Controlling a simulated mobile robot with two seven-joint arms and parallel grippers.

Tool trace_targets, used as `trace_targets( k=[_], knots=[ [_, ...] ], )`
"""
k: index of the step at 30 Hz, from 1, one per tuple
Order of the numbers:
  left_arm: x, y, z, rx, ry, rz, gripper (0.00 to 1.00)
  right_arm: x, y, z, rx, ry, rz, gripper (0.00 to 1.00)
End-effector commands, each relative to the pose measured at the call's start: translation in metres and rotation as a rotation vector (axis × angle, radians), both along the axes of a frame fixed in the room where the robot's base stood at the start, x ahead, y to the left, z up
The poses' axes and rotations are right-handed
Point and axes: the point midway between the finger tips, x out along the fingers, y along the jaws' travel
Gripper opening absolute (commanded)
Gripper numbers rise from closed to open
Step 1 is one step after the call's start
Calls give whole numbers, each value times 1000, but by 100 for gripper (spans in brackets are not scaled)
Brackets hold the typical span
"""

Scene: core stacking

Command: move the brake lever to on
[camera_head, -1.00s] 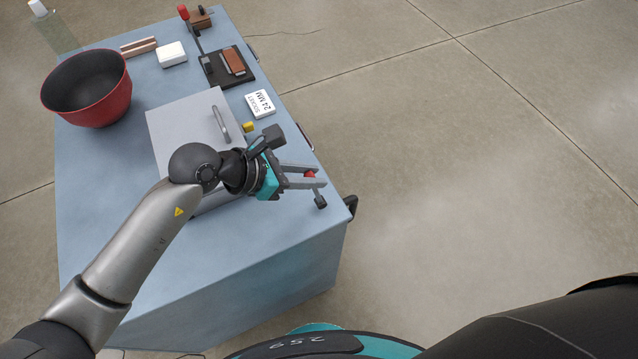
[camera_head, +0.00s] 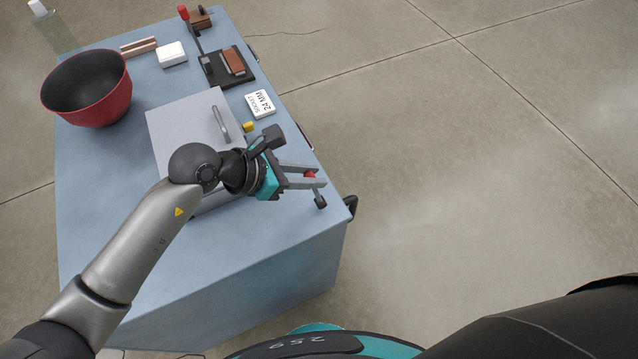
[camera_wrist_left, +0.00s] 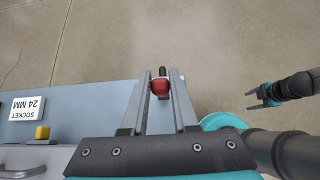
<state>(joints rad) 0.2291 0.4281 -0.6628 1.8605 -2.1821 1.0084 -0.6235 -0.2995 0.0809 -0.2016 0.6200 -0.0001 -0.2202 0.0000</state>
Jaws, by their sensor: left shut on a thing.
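A red knob (camera_head: 310,174) shows between the fingers of my left gripper (camera_head: 319,177), at the near right corner of the blue cart (camera_head: 250,255). In the left wrist view the red knob (camera_wrist_left: 160,87) sits between the two grey fingers of the left gripper (camera_wrist_left: 161,78), which is shut on it. I take this knob to be the brake lever's grip; the rest of the lever is mostly hidden. My right gripper (camera_wrist_left: 258,95) is small at the right of the left wrist view, well apart from the knob. I cannot tell its opening.
A grey lid with a handle (camera_head: 221,124), a yellow block (camera_head: 249,127), a white socket card (camera_head: 260,103) and a red bowl (camera_head: 88,88) are on the cart top. A red-tipped lever (camera_head: 184,13) stands at the far end. The floor right of the cart is clear.

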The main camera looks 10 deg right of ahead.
Motion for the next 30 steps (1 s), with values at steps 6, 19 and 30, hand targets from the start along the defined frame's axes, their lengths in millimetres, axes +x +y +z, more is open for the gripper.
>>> trace_targets(
  k=[6,19,30],
  knots=[
    [0,1,-1,2,1,0,0,0,0,0,0,0,-1,65],
    [-6,18,-9,7,3,-1,0,0,1,-4,1,-1,-2,65],
    [-11,34,-13,7,3,-1,0,0,1,-8,1,-1,-3,65]
  ],
)
